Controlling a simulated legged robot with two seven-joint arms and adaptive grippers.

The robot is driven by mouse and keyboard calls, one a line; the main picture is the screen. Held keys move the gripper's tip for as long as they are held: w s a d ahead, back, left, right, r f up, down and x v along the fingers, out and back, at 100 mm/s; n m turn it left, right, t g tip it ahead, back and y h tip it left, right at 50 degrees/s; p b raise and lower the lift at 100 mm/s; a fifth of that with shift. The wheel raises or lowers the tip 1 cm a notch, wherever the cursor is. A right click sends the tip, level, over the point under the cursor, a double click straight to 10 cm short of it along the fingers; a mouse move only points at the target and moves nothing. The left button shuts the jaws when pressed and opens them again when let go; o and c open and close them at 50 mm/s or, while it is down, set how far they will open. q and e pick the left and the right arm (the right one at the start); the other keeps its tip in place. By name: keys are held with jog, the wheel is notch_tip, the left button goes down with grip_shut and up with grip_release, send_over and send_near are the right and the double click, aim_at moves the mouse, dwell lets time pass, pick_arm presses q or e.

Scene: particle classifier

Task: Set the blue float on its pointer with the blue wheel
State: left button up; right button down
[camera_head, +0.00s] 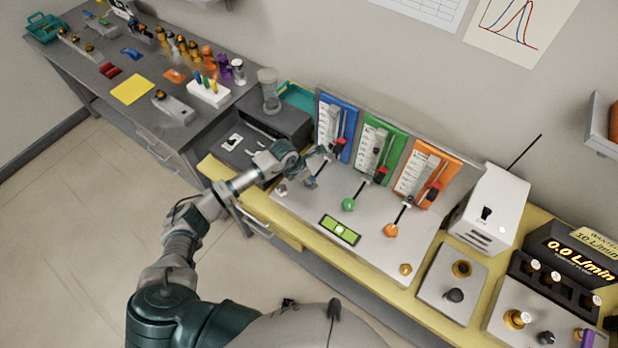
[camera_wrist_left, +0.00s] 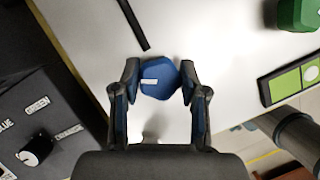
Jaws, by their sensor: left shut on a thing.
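The blue wheel (camera_wrist_left: 158,82) is a faceted blue knob with a white mark, on the white sloping panel. My left gripper (camera_wrist_left: 159,74) is shut on it, one finger on each side. In the head view, my left gripper (camera_head: 313,168) reaches the wheel at the panel's left end, hiding much of it. Behind stands the blue gauge board (camera_head: 346,112) with a pale scale and an upright tube. A small red and black piece (camera_head: 340,143), perhaps the pointer, sits low on it. The blue float is too small to make out. My right gripper is not in view.
Green (camera_head: 348,204) and orange (camera_head: 391,230) wheels sit to the right, below green and orange boards. A green level (camera_head: 340,230) lies on the panel. A dark box (camera_wrist_left: 40,110) with a knob adjoins the panel on the left.

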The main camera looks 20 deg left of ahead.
pick_arm(q)
jog(key=shift+f, duration=0.1)
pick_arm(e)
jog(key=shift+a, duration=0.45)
